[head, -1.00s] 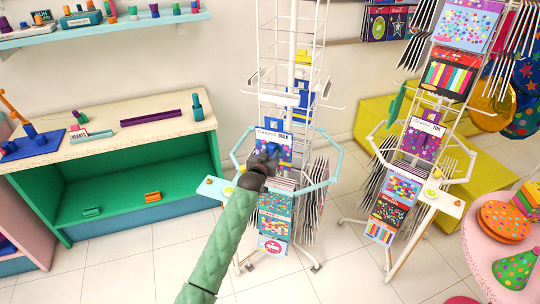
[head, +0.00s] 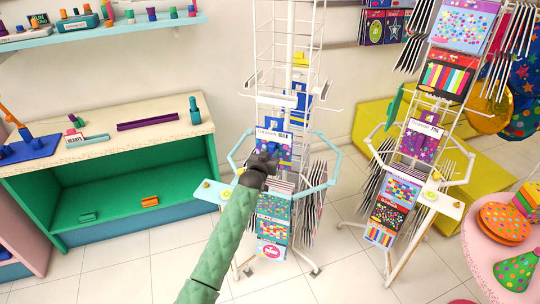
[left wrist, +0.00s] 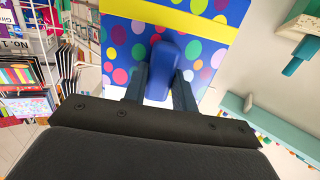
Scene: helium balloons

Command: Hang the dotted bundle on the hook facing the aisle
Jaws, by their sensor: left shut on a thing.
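The dotted bundle (left wrist: 118,45) fills the upper middle of the left wrist view. It is blue with many coloured dots and a yellow band. My left gripper (head: 268,158) is shut on a blue tab (left wrist: 164,70) in front of the dotted face. In the head view the gripper is at the front of the middle white wire rack (head: 258,60), just below a white lettered card (head: 272,137), and it hides part of the blue surface behind it. I cannot single out the hook facing the aisle, nor tell whether the bundle touches the rack. My right gripper is not in view.
A pale blue ring (head: 333,165) surrounds the middle rack, with hanging packs below. A second rack (head: 452,150) stands to the right, near a pink round table (head: 482,250). A green-lined shelf unit (head: 130,185) stands left. Tiled floor (head: 130,265) is open in front.

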